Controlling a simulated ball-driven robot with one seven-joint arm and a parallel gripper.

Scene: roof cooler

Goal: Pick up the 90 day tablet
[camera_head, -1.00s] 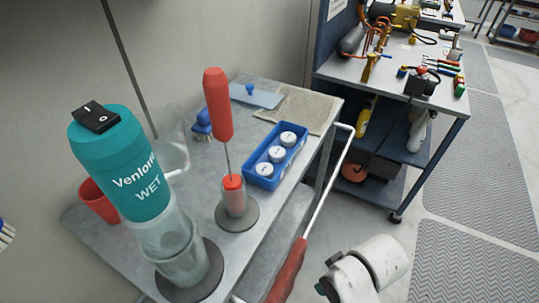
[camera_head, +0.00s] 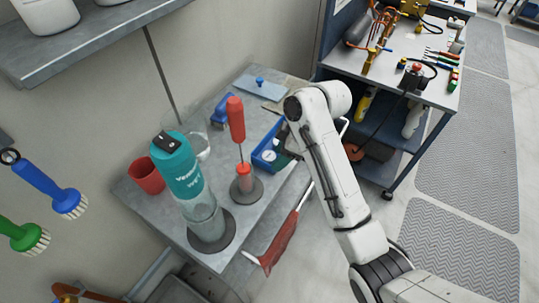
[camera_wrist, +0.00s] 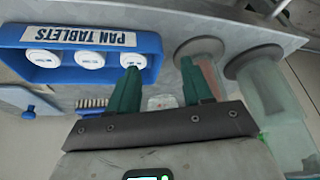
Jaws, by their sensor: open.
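A blue tray labelled "PAN TABLETS" (camera_wrist: 80,35) holds three white round tablets in a row, at the upper left of the wrist view. The tablets are the left tablet (camera_wrist: 42,58), the middle tablet (camera_wrist: 90,60) and the right tablet (camera_wrist: 133,60). Their print is too small to read, so I cannot tell which is the 90 day one. My gripper (camera_wrist: 159,66) has two teal fingers spread apart with nothing held between them. Its left finger overlaps the view near the right tablet. In the head view my arm hides part of the tray (camera_head: 262,160).
A teal-capped clear bottle (camera_head: 183,180) and a red-handled tool in a holder (camera_head: 236,120) stand beside the tray. A red cup (camera_head: 146,175), a blue brush (camera_head: 222,110) and a blue lid (camera_head: 260,88) are on the same metal table.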

